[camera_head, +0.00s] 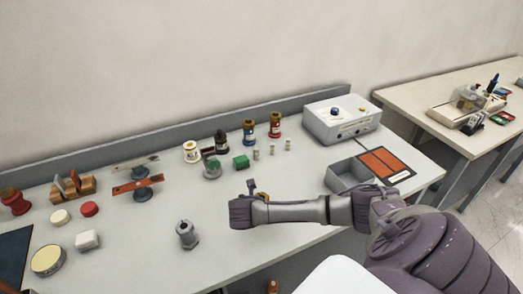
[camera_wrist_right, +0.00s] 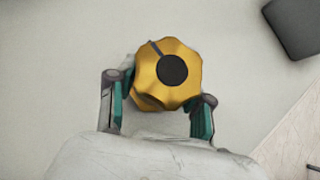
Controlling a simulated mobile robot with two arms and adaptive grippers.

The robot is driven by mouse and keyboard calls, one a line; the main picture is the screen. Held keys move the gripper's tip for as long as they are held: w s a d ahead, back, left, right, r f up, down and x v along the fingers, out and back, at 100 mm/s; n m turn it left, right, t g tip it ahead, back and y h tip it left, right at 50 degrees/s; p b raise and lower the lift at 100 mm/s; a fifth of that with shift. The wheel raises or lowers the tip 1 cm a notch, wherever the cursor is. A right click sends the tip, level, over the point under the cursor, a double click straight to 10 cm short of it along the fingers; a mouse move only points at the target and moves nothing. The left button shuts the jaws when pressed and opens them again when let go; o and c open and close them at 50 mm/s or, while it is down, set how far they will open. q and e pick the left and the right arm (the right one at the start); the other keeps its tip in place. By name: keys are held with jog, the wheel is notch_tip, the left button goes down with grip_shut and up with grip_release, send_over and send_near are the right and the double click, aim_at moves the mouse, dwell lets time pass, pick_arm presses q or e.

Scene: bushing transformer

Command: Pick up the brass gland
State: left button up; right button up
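The brass gland (camera_wrist_right: 167,75) is a gold, lobed knob with a dark round centre. In the right wrist view it sits between the two fingertips of my right gripper (camera_wrist_right: 165,102). The fingers meet its left and lower right sides, so the gripper looks shut on it. In the head view a small gold part of the gland (camera_head: 263,196) shows behind my right gripper (camera_head: 256,190); most of it is hidden by my wrist. I cannot tell whether it touches the table. My left gripper is not in view.
A grey threaded fitting (camera_head: 187,235) stands left of my right gripper.

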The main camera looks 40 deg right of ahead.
grip_shut()
jog(key=shift+r, duration=0.1)
